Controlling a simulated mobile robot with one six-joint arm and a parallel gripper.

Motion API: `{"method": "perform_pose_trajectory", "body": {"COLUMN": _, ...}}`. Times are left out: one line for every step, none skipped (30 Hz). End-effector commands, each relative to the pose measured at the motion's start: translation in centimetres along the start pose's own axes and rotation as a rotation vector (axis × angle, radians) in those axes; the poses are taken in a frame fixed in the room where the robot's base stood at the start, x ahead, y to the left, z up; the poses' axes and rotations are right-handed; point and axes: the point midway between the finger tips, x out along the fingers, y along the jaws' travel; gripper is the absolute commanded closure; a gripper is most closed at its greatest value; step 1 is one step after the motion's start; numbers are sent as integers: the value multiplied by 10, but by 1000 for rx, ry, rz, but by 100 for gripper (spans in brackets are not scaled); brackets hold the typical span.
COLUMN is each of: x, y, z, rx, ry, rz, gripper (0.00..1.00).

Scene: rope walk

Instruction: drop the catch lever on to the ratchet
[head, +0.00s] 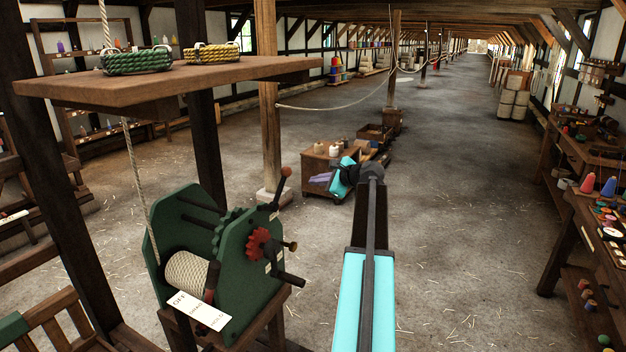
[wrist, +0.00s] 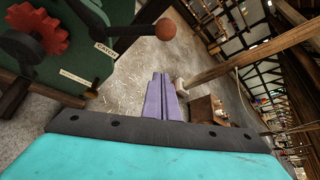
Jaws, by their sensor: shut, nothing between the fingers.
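The catch lever (head: 280,188) is a dark bar with a reddish-brown ball knob (wrist: 166,28), on the right side of the green winch. It stands raised and tilted, its knob up and clear of the red toothed ratchet wheel (head: 258,243). The wheel also shows at the upper left of the wrist view (wrist: 38,30), near a plate reading CATCH. My gripper (head: 311,178) has purple fingers, shut and empty, a little right of the knob in the head view. In the wrist view the fingertips (wrist: 160,76) are below the knob, apart from it.
The green winch (head: 180,215) holds a rope drum and a white OFF tag. A wooden shelf (head: 150,85) with rope coils overhangs it. A post (head: 268,130) and a small cabinet (head: 322,160) stand behind my gripper. Open floor lies to the right.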

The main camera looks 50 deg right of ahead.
Motion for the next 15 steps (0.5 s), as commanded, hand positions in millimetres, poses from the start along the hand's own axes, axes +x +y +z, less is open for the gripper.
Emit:
{"method": "perform_pose_trajectory", "body": {"x": 6, "y": -1, "z": 1, "rx": 0, "ry": -1, "rz": 2, "gripper": 100}}
{"method": "perform_pose_trajectory", "body": {"x": 10, "y": 0, "z": 2, "rx": 0, "ry": -1, "rz": 3, "gripper": 100}}
{"method": "perform_pose_trajectory", "body": {"x": 15, "y": 0, "z": 2, "rx": 0, "ry": -1, "rz": 4, "gripper": 100}}
{"method": "perform_pose_trajectory", "body": {"x": 19, "y": 0, "z": 2, "rx": 0, "ry": -1, "rz": 4, "gripper": 100}}
{"method": "perform_pose_trajectory", "body": {"x": 22, "y": -1, "z": 2, "rx": -1, "ry": -1, "rz": 4, "gripper": 100}}
{"method": "perform_pose_trajectory", "body": {"x": 28, "y": -1, "z": 2, "rx": -1, "ry": -1, "rz": 3, "gripper": 100}}
{"method": "perform_pose_trajectory", "body": {"x": 32, "y": -1, "z": 3, "rx": -1, "ry": -1, "rz": 3, "gripper": 100}}
{"method": "perform_pose_trajectory", "body": {"x": 37, "y": -1, "z": 3, "rx": -1, "ry": -2, "rz": 4, "gripper": 100}}
{"method": "perform_pose_trajectory", "body": {"x": 43, "y": 0, "z": 3, "rx": -1, "ry": -2, "rz": 5, "gripper": 100}}
{"method": "perform_pose_trajectory", "body": {"x": 47, "y": -1, "z": 3, "rx": -1, "ry": -2, "rz": 4, "gripper": 100}}
{"method": "perform_pose_trajectory", "body": {"x": 51, "y": -1, "z": 3, "rx": -1, "ry": -2, "rz": 4, "gripper": 100}}
{"method": "perform_pose_trajectory", "body": {"x": 56, "y": -1, "z": 3, "rx": -1, "ry": -2, "rz": 3, "gripper": 100}}
{"method": "perform_pose_trajectory", "body": {"x": 60, "y": -1, "z": 3, "rx": -1, "ry": -2, "rz": 4, "gripper": 100}}
{"method": "perform_pose_trajectory", "body": {"x": 63, "y": 0, "z": 3, "rx": -1, "ry": -2, "rz": 4, "gripper": 100}}
{"method": "perform_pose_trajectory", "body": {"x": 68, "y": 0, "z": 3, "rx": -1, "ry": -2, "rz": 4, "gripper": 100}}
